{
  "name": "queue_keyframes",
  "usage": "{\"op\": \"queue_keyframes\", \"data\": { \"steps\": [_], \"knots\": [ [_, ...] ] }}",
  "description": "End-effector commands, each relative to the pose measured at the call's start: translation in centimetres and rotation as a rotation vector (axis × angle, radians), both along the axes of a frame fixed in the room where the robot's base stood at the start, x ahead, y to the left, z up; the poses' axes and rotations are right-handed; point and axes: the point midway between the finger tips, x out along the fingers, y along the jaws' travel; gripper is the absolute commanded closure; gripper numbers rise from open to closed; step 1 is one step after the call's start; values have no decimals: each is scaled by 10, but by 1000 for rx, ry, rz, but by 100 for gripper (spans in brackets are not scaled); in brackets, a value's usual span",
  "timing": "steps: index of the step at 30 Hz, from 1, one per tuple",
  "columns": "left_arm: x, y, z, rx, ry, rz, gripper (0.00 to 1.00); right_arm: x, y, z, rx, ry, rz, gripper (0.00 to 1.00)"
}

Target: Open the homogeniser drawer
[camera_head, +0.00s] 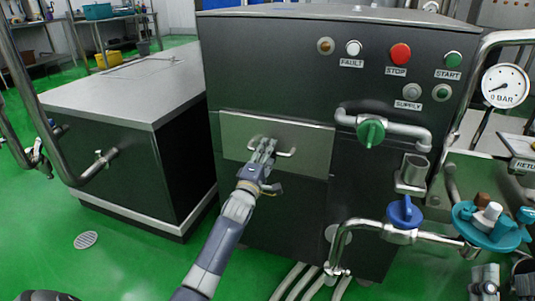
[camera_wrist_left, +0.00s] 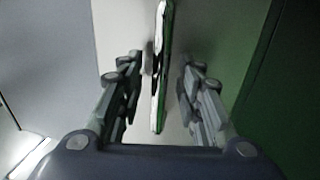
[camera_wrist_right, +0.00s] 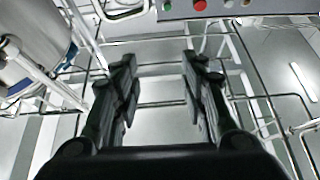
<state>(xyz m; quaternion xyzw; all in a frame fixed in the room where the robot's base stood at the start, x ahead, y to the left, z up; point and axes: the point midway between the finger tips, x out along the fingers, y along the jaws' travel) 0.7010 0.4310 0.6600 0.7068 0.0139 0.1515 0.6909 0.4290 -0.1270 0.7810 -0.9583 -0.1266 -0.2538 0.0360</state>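The homogeniser (camera_head: 270,75) is a dark cabinet with a steel top and a control panel. Its drawer (camera_head: 315,152) is a pale steel front, and it looks flush with the cabinet. A bar handle (camera_head: 287,153) sits on the drawer front, partly hidden by my left gripper (camera_head: 264,148). In the left wrist view the handle (camera_wrist_left: 160,75) stands upright between the two spread fingers of my left gripper (camera_wrist_left: 162,100), with gaps on both sides. My right gripper (camera_wrist_right: 158,85) is open and empty in the right wrist view.
A green-handled valve (camera_head: 371,133) and pipe are right of the drawer, with a blue-handled valve (camera_head: 404,213) below. A pressure gauge (camera_head: 505,86) stands at the right. A low steel-topped cabinet (camera_head: 130,85) is at the left. Green floor in front is mostly clear.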

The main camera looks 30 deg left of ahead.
Motion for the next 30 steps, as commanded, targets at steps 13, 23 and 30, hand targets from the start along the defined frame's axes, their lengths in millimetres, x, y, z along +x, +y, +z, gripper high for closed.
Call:
{"op": "queue_keyframes", "data": {
  "steps": [13, 23, 30],
  "knots": [
    [0, 0, 0, 1, 0, 0, 100, 0, 0, 0, 0, -1, 0, 60],
    [-3, -1, 0, 1, 1, 0, 100, 4, 0, -6, -12, 43, -3, 60],
    [-16, -3, 1, -1, 3, 1, 100, 19, -2, -46, -73, 263, -17, 60]
  ]
}}
